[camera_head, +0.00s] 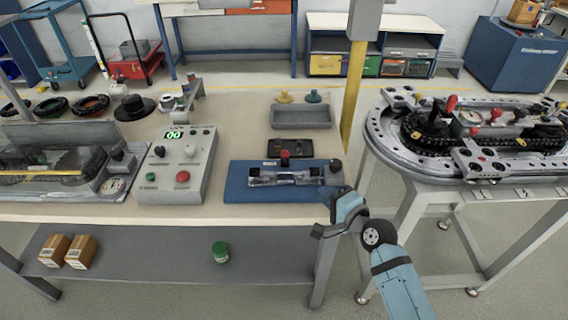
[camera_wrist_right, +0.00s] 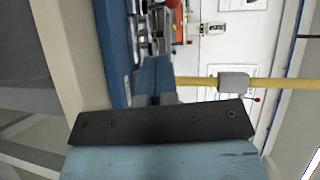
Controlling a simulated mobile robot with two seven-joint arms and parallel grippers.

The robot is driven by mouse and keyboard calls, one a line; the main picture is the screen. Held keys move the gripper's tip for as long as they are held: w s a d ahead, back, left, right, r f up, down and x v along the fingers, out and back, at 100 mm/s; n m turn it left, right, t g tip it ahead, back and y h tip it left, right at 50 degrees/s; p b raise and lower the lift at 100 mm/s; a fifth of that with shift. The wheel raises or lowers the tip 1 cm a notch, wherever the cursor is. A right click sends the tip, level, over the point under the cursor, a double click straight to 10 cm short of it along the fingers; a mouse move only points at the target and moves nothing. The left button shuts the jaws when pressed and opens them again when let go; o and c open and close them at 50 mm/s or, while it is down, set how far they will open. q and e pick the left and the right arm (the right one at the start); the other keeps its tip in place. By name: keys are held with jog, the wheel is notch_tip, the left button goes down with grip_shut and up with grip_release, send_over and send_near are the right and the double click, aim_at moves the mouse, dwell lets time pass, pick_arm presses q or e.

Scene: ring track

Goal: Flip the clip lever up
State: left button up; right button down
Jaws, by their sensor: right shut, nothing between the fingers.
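A blue base plate (camera_head: 235,190) lies on the table and carries a clear and metal fixture (camera_head: 285,178). A red knob (camera_head: 285,155) stands at its back and a black knob (camera_head: 336,165) at its right end. A red lever (camera_head: 451,103) tilts up on the ring track (camera_head: 385,133) at the right. I cannot tell which part is the clip lever. My right gripper (camera_head: 345,193) is shut and empty, just in front of the blue plate's right end. Its blue fingers (camera_wrist_right: 155,75) also show in the right wrist view, beside the blue plate. My left gripper is out of view.
A control box (camera_head: 180,165) with buttons stands left of the blue plate. A grey tray (camera_head: 302,117) and a dark flat device (camera_head: 290,147) lie behind it. A yellow post (camera_head: 353,90) rises at the table's right end. A gap separates the table from the ring track's stand.

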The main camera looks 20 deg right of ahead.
aim_at(285, 156)
jog(key=shift+w+r, duration=0.1)
jog(key=shift+w, duration=0.1)
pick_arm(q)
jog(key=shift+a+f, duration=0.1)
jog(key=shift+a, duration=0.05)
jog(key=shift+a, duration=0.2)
pick_arm(e)
jog(key=shift+w+a, duration=0.1)
jog(key=shift+w, duration=0.05)
jog(key=x, duration=0.8)
jog(key=r+x, duration=0.1)
jog(key=x, duration=0.3)
jog(key=shift+w+a, duration=0.15)
jog(key=shift+w, duration=0.25)
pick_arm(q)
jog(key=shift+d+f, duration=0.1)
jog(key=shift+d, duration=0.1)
pick_arm(e)
jog(key=shift+w+a, duration=0.1)
jog(key=shift+w, duration=0.25)
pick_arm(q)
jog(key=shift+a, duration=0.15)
pick_arm(e)
jog(key=shift+r, duration=0.1)
